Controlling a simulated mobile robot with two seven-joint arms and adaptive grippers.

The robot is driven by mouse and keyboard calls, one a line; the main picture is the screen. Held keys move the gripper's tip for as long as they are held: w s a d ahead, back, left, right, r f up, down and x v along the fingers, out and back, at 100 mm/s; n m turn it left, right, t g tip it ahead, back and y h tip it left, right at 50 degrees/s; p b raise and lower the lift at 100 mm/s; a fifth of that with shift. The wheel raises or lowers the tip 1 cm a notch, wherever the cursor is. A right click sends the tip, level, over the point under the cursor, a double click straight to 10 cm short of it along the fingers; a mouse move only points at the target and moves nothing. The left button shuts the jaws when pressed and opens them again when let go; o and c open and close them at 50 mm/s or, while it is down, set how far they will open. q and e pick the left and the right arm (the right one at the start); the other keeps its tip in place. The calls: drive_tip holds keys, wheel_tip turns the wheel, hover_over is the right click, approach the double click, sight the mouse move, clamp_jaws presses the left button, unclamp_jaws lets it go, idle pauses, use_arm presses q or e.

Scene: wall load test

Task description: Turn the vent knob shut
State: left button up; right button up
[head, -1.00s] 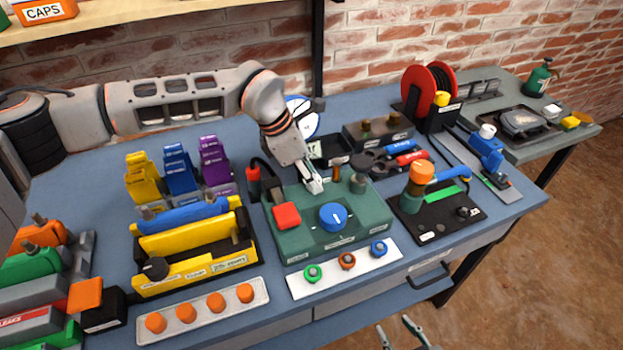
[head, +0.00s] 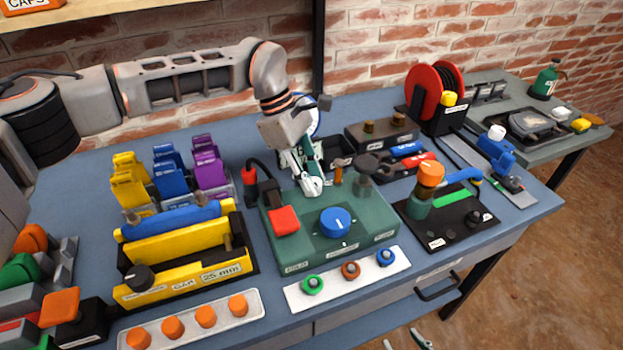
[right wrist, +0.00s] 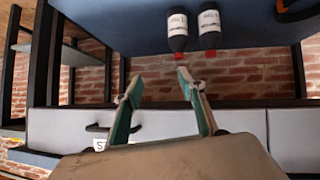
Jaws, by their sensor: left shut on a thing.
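The green test box (head: 290,237) sits mid-table, with a blue dial (head: 335,222) and a red square block (head: 285,221) on top. My left gripper (head: 312,188) points down at the back of the box top, behind the blue dial. It is shut on a small part there, seemingly the vent knob, which the fingers mostly hide; its angle cannot be read. A small orange lever (head: 338,176) stands just right of the fingers. My right gripper (right wrist: 158,88) is open and empty in the right wrist view, and its tips show at the head view's bottom edge (head: 405,342).
A yellow rack (head: 190,270) stands left of the box. A white strip with coloured rings (head: 330,289) lies in front. A black plate with an orange-capped valve (head: 450,225) is on the right. In the right wrist view, two dark bottles (right wrist: 177,30) are above the fingers.

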idle(0.4)
use_arm(q)
drive_tip(key=o, duration=1.1)
drive_tip(key=shift+r, duration=0.1)
drive_tip(key=v, duration=1.2)
